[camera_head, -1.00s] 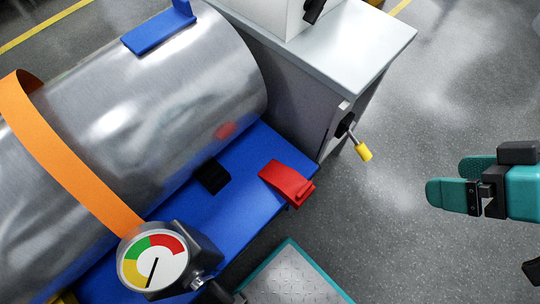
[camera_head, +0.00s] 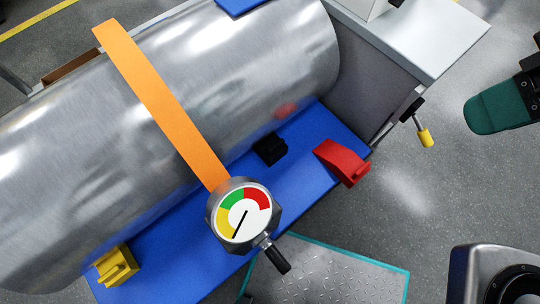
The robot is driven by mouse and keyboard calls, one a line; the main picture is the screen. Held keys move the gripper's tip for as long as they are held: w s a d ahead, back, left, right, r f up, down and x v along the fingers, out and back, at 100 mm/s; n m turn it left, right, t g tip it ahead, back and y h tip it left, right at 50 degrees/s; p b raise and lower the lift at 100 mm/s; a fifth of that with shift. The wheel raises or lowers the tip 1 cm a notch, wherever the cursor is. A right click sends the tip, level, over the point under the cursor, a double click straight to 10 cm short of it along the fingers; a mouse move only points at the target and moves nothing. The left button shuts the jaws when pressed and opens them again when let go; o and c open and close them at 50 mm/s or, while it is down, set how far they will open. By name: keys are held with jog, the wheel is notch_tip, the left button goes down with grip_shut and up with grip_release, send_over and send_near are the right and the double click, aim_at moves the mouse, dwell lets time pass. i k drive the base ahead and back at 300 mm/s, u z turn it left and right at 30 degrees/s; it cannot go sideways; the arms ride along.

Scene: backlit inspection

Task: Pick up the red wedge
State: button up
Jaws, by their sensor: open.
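The red wedge (camera_head: 342,162) lies on the blue platform (camera_head: 300,180) near its right corner, beside the large metal cylinder (camera_head: 240,70). A faint red reflection of it shows on the cylinder. My gripper (camera_head: 496,110) is at the right edge of the view, well to the right of the wedge and apart from it, with nothing seen in it. One teal finger shows clearly; the rest of the gripper is dark and partly cut off by the frame edge.
A black block (camera_head: 270,149) and a yellow wedge (camera_head: 116,266) sit on the platform along the cylinder. A grey cabinet (camera_head: 440,45) with a yellow-tipped handle (camera_head: 425,137) is behind right. Open floor lies right of the platform.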

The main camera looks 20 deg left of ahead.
aim_at(343, 163)
jog(key=u, duration=1.5)
jog(key=k, duration=1)
jog(key=z, duration=1.75)
